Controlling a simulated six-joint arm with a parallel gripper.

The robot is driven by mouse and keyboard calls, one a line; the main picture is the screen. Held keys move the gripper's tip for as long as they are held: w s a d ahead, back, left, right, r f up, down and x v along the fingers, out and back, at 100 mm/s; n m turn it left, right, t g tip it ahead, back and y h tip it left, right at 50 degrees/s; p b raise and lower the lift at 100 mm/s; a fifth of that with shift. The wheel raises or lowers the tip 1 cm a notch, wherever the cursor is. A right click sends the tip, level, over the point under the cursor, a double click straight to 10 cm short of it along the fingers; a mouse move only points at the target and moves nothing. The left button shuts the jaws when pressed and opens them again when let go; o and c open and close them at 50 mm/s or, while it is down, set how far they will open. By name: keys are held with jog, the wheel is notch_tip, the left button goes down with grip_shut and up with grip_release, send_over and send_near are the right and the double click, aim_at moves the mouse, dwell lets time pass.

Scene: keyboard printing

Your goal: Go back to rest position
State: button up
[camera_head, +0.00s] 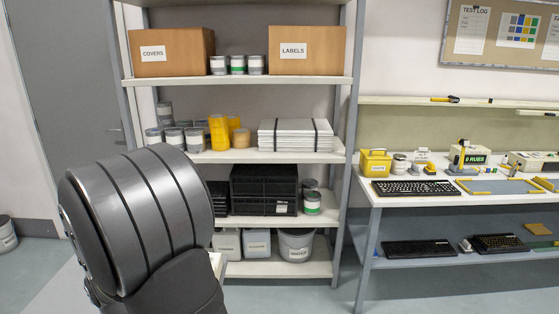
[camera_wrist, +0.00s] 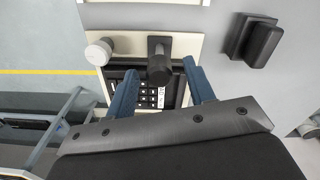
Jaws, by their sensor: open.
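My gripper (camera_wrist: 161,72) shows in the wrist view with its two blue fingers spread apart. It is open, and I see nothing clamped between the fingers. Beyond them is a pale panel (camera_wrist: 187,43) with a dark keypad (camera_wrist: 150,98). A black cylindrical handle or knob (camera_wrist: 159,60) appears between the fingertips; I cannot tell whether it touches either finger. A round whitish knob (camera_wrist: 98,52) is left of it. In the head view, a dark grey rounded part of my arm fills the lower left, and the gripper is out of sight.
A shelf unit (camera_head: 235,157) with boxes, jars and trays stands behind my arm in the head view. A workbench (camera_head: 440,199) with keyboards is at right. In the wrist view, a black block (camera_wrist: 262,45) is at upper right, and open floor (camera_wrist: 35,50) is at left.

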notch_tip(320, 180, up, 17)
notch_tip(320, 180, down, 18)
jog(key=shift+r, duration=0.1)
jog(key=shift+w+f, duration=0.25)
jog(key=shift+w, duration=0.4)
jog(key=w+r, duration=0.1)
jog(key=w, duration=1.3)
notch_tip(320, 180, up, 15)
jog(key=shift+r, duration=0.1)
dwell(0.8)
notch_tip(320, 180, down, 15)
jog(key=shift+s+f, duration=0.2)
jog(key=shift+s, duration=0.75)
jog(key=shift+s+f, duration=0.15)
jog(key=shift+s, duration=0.75)
jog(key=shift+s+f, duration=0.2)
jog(key=shift+s, duration=0.75)
jog(key=shift+w, duration=0.1)
